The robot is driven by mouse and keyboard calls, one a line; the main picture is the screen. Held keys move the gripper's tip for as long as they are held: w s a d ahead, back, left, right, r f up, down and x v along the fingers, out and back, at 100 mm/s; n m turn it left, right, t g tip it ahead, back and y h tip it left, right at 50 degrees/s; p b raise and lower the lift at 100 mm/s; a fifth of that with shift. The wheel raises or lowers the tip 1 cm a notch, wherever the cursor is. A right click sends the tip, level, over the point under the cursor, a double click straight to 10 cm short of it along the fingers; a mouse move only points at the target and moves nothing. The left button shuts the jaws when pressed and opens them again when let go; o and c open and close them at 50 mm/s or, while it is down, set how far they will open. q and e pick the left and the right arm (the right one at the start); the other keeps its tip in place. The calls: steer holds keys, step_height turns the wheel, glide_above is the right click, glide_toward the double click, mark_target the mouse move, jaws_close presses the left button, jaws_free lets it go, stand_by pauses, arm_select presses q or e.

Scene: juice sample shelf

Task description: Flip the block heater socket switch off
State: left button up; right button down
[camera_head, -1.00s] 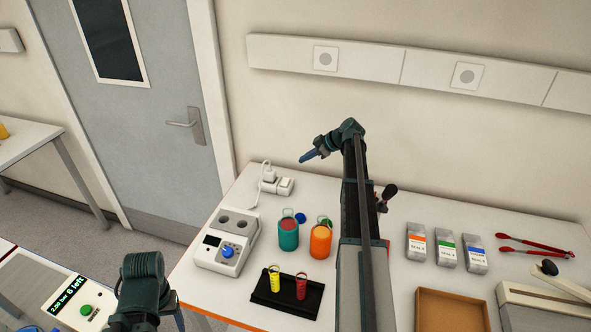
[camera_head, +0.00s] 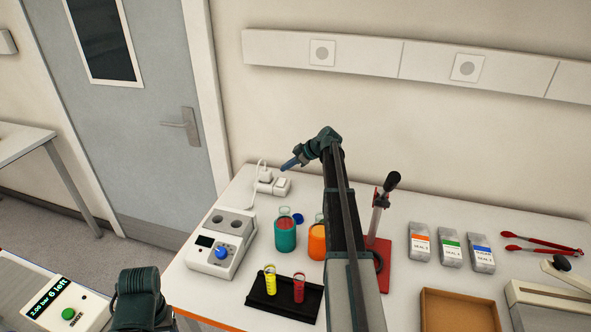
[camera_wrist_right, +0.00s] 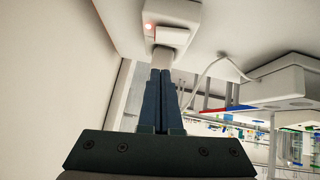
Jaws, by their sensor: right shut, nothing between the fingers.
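The block heater (camera_head: 207,262) is a white unit with a blue knob at the table's left side. Its white socket (camera_head: 282,187) lies behind it, with a plug (camera_head: 262,171) and cable. My right gripper (camera_head: 287,166) is shut and empty, its blue fingers just above the socket. In the right wrist view the shut fingertips (camera_wrist_right: 161,70) point at the socket housing (camera_wrist_right: 178,12), very close to its white switch part (camera_wrist_right: 173,37); I cannot tell whether they touch. A red light (camera_wrist_right: 149,26) glows on the housing. Only part of my left arm shows, without its fingers.
A black rack (camera_head: 283,303) holds yellow and red tubes. A red-based lever stand (camera_head: 384,262) is right of my arm.

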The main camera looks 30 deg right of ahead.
mark_target(279, 179)
steer(key=f+b, duration=0.1)
steer(key=f, duration=0.1)
steer(key=w+f+b, duration=0.1)
steer(key=f+b, duration=0.1)
steer(key=shift+f+b, duration=0.3)
steer(key=shift+f, duration=0.05)
steer(key=shift+r, duration=0.1)
